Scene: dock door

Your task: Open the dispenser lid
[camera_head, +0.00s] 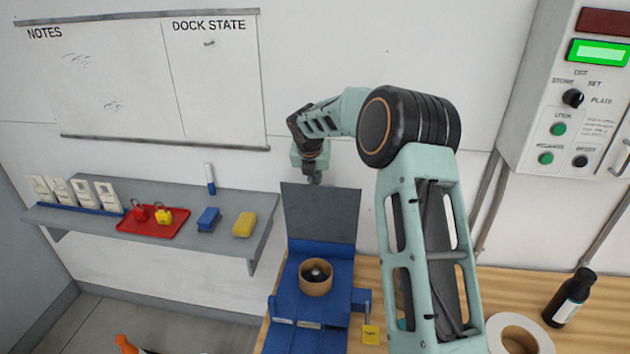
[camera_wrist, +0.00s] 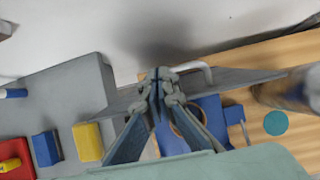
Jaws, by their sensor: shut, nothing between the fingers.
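The blue dispenser (camera_head: 285,308) stands on the wooden bench, with a brown ring-shaped roll (camera_head: 316,282) in its open top. Its grey lid (camera_head: 320,212) stands raised, roughly upright, at the back of the dispenser. My gripper (camera_head: 314,180) is at the lid's top edge, pointing down. In the wrist view my gripper's fingers (camera_wrist: 157,85) are together and empty beside the lid (camera_wrist: 225,80). A pale bar handle (camera_wrist: 198,70) shows on the lid there. Whether the fingertips touch the lid is unclear. The blue dispenser body (camera_wrist: 208,115) is partly hidden by the fingers.
A grey wall shelf (camera_head: 180,255) at left holds a red tray (camera_head: 153,222), a blue block (camera_head: 208,219) and a yellow block (camera_head: 244,224). A dark bottle (camera_head: 568,298) and a white roll (camera_head: 495,335) are on the bench at right. A control panel (camera_head: 570,120) hangs above.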

